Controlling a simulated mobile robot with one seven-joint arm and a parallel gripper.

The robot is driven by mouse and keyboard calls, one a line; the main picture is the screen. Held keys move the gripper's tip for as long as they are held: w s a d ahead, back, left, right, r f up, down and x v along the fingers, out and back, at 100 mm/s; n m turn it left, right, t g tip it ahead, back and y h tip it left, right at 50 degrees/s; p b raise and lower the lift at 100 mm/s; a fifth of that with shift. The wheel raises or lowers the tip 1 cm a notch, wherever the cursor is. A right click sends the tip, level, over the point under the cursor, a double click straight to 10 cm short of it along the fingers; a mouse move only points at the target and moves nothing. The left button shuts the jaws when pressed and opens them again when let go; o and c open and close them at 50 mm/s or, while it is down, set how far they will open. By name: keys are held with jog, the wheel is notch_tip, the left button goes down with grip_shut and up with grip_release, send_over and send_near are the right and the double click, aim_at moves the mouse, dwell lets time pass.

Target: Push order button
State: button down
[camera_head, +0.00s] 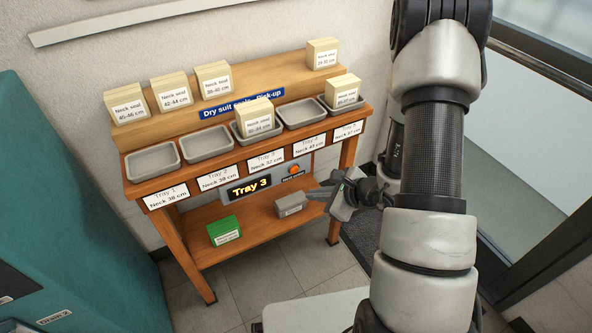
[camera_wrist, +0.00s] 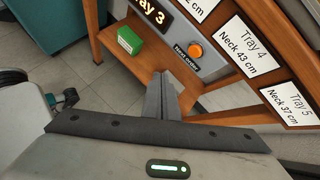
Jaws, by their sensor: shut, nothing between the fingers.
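The orange order button (camera_head: 294,169) sits on a grey panel under the tray shelf, right of the display (camera_head: 249,187) reading "Tray 3". In the wrist view the button (camera_wrist: 196,50) is round, with a small label below it. My gripper (camera_head: 309,193) is shut and empty, to the right of and below the button in the head view. In the wrist view the closed fingertips (camera_wrist: 163,76) point at the area left of and below the button, apart from it. Nothing covers the button in either view.
The wooden pick-up stand (camera_head: 283,230) has several grey trays and neck seal boxes. A teal cabinet (camera_head: 70,220) is at left. Floor in front of the stand is clear.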

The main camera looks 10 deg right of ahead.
aim_at(294, 170)
jog(key=shift+s+d+f+m, duration=0.2)
jog(key=shift+d+f+m, duration=0.25)
jog(key=shift+f, duration=0.3)
jog(key=w+a+p, duration=0.1)
jog(key=w+a, duration=0.1)
jog(key=w, duration=0.6)
jog(key=shift+w+a+p, duration=0.2)
jog(key=shift+a+p, duration=0.15)
jog(key=shift+p, duration=0.05)
jog(key=shift+w, duration=0.15)
dwell(1.4)
jog(key=shift+w+a+b, duration=0.1)
jog(key=shift+w+b, duration=0.15)
jog(key=shift+b, duration=0.15)
